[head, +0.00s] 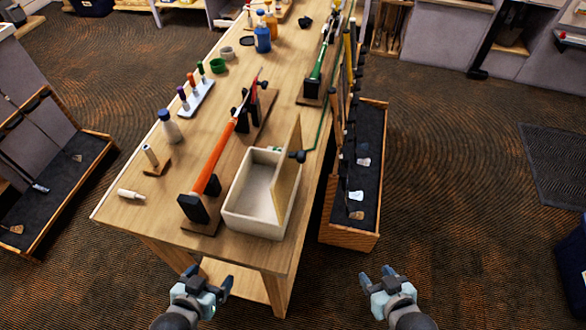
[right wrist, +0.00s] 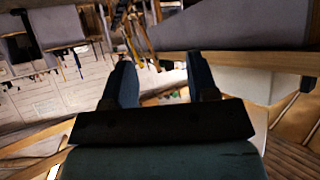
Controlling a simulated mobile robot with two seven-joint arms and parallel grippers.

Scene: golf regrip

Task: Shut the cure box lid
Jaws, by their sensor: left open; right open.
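The cure box (head: 253,222) is a cream open-topped box near the front right corner of the workbench. Its wooden lid (head: 287,170) stands upright along the box's right side, so the box is open and its inside shows. My left gripper (head: 208,277) is open and empty, in front of the bench's front edge and below the box in the head view. My right gripper (head: 378,278) is open and empty, to the right of the bench, over the floor. Its two fingers (right wrist: 160,88) show apart in the right wrist view, with nothing between them.
An orange-gripped club (head: 213,158) lies in a black stand left of the box. A green-handled club (head: 318,62) is behind, its dark head (head: 298,156) close to the lid. A club rack (head: 373,170) stands right of the bench. Floor in front is clear.

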